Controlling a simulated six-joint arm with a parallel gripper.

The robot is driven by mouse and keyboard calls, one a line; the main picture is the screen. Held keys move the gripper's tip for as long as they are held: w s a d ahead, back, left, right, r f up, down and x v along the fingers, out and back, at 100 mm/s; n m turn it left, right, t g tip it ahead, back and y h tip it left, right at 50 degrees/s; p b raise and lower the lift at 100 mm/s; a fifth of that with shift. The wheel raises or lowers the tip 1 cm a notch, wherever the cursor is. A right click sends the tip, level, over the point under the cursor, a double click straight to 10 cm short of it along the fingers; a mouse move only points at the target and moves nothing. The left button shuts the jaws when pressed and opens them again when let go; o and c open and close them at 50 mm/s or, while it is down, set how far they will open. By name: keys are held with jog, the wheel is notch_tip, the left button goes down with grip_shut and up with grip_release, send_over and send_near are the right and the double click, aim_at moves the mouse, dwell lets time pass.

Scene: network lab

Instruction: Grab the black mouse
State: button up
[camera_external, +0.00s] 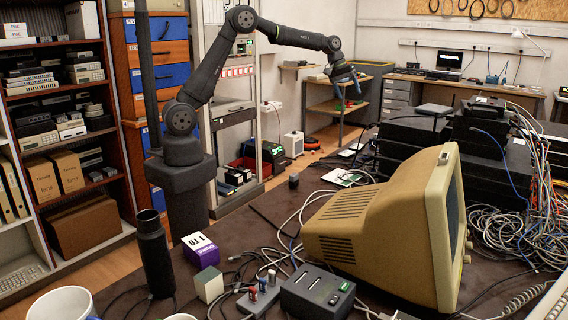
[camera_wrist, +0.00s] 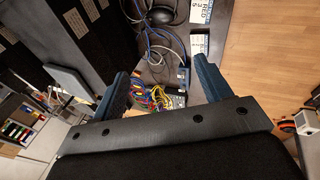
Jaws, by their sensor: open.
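I cannot make out the mouse in the external view. My gripper (camera_external: 347,84) is raised in the air behind the table in the external view. In the wrist view my gripper (camera_wrist: 160,70) has its two blue fingers spread wide, with nothing held between them.
In the external view, a beige monitor (camera_external: 365,225), stacked black devices (camera_external: 405,145) and tangled cables (camera_external: 490,225) crowd the table. The wooden floor (camera_wrist: 270,60) shows at right.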

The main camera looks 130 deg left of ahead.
jog(key=a+f+n+t+h, duration=0.1)
jog(key=a+f+n, duration=0.3)
jog(key=f+n, duration=0.45)
jog(key=n+t+h, duration=0.1)
jog(key=n+t, duration=0.1)
jog(key=n, duration=0.6)
send_near(370, 153)
jog(key=x, duration=0.4)
jog(key=shift+w+a+r, duration=0.1)
jog(key=shift+w+a, duration=0.15)
jog(key=shift+a, duration=0.15)
jog(key=shift+x, duration=2.7)
jog(key=shift+s+d, duration=0.1)
jog(key=shift+d, duration=0.05)
jog(key=c, duration=1.1)
